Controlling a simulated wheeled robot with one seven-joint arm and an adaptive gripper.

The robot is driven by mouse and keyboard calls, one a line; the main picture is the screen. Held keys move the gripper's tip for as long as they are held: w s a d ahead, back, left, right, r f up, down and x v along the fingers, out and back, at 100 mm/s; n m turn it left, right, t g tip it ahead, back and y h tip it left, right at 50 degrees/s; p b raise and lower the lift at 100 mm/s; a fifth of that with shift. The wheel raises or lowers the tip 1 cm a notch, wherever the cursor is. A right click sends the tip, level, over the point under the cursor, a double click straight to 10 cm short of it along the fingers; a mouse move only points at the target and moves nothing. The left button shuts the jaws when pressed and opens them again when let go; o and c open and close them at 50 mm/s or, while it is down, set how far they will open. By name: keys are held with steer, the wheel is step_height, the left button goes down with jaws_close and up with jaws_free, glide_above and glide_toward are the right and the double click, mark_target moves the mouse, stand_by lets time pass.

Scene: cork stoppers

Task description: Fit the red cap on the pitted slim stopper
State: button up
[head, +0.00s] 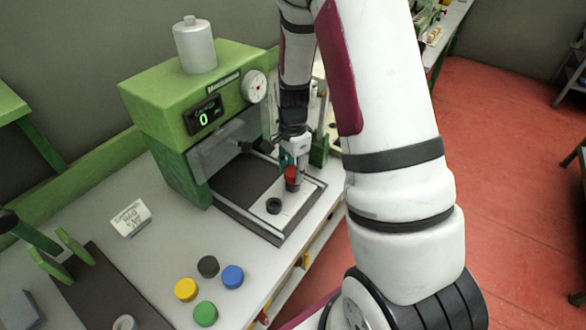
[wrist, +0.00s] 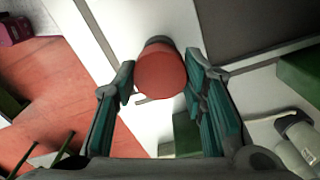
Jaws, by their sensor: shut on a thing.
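The red cap (head: 291,173) is between the fingers of my gripper (head: 293,158), which is shut on it. In the wrist view the red cap (wrist: 160,76) fills the space between the fingertips (wrist: 160,82). Right below the cap is a dark round piece (head: 292,187) on the pale plate of the green machine; its edge also shows past the cap in the wrist view (wrist: 158,41). I cannot tell whether cap and dark piece touch. No pitted slim stopper can be made out; the cap and gripper hide that spot.
A second dark round piece (head: 274,206) sits on the pale plate (head: 290,215). The green machine (head: 180,110) stands close behind. Yellow (head: 186,290), blue (head: 232,277), green (head: 205,314) and dark grey (head: 208,266) caps lie on the table, near a small card (head: 130,218).

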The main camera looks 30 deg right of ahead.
mark_target(293, 170)
steer(key=shift+f, duration=0.4)
stand_by(0.3)
steer(key=o, duration=0.9)
steer(key=shift+c, duration=0.2)
steer(key=shift+r, duration=0.1)
step_height(293, 170, up, 12)
